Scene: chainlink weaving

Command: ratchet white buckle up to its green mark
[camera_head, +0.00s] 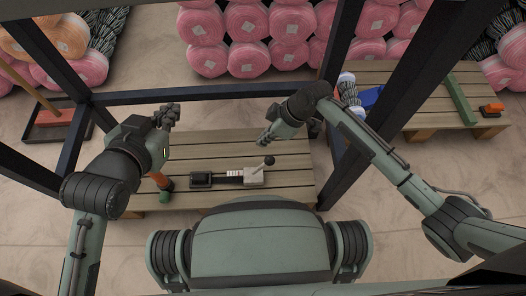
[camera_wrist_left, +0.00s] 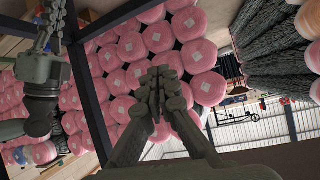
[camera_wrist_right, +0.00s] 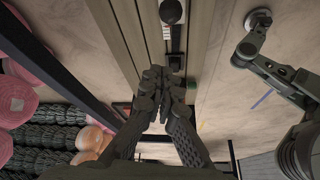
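The white buckle (camera_head: 254,177) sits on the slatted wooden table, right of a black block (camera_head: 201,180). A dark strap with pale and red marks (camera_head: 235,173) runs between them. Its lever is raised with a black knob (camera_head: 269,160). No green mark can be made out on the strap. In the right wrist view, the knob (camera_wrist_right: 171,11) shows beyond the fingers. My left gripper (camera_head: 170,115) is above the table's left side, its fingertips together and empty (camera_wrist_left: 162,76). My right gripper (camera_head: 264,141) is above and behind the buckle, apart from it, its fingertips together (camera_wrist_right: 160,74).
An orange-and-green tool (camera_head: 164,193) is at the table's left front, partly hidden by my left arm. Dark frame posts (camera_head: 342,40) and a crossbar (camera_head: 200,93) surround the table. A second table (camera_head: 430,115) is at right; pink rolls (camera_head: 248,60) are stacked behind.

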